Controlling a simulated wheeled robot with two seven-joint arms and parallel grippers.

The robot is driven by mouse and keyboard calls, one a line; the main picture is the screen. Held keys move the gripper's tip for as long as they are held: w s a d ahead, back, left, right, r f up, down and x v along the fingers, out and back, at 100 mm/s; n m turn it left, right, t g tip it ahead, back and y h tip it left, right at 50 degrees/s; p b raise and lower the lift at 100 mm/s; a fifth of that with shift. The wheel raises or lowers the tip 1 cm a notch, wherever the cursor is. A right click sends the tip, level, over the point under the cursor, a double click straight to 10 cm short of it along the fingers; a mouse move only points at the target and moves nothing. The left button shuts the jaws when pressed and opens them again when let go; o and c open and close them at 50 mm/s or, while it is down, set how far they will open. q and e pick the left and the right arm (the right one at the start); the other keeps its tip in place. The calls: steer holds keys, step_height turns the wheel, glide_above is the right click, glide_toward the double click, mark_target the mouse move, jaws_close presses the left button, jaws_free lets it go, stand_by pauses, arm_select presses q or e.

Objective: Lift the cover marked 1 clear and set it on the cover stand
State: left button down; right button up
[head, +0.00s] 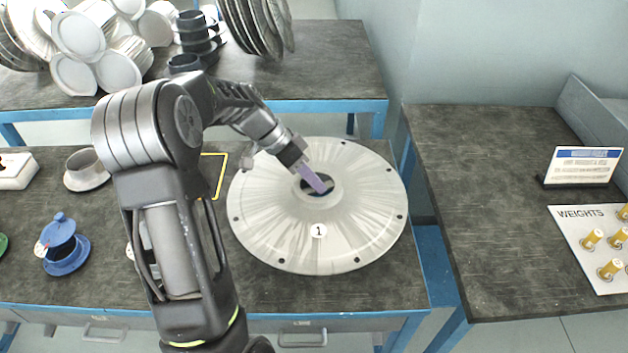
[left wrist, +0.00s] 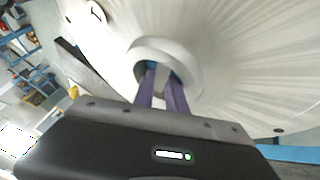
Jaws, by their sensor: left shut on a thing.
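The cover marked 1 (head: 275,225) is a large pale metal disc with a raised hub and several small dark holes around its rim. It is at the middle of the head view, over the right part of the bench; I cannot tell if there is a gap beneath it. My left gripper (head: 320,186) is at the hub, its purple fingers in the central opening, shut on the cover. In the left wrist view the fingers (left wrist: 162,88) reach into the hub ring (left wrist: 190,60). My right gripper is not in view. I cannot make out the cover stand.
A yellow outline (head: 224,160) shows partly behind my left arm on the bench (head: 380,290). A blue flanged part (head: 62,245) and a grey one (head: 86,170) stand left. The right-hand table (head: 470,200) has a sign (head: 582,165) and a weights board (head: 580,230).

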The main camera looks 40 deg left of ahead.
arm_select(q)
steer(key=shift+f+b, duration=0.25)
steer(key=shift+b, duration=0.1)
steer(key=c, duration=1.3)
jaws_free()
steer(key=shift+s+f, duration=0.15)
steer(key=shift+f, duration=0.05)
steer(key=v, duration=0.7)
steer(key=shift+r+b, duration=0.15)
steer(key=shift+b, duration=0.15)
steer(key=shift+a+r, duration=0.15)
steer(key=shift+r, duration=0.3)
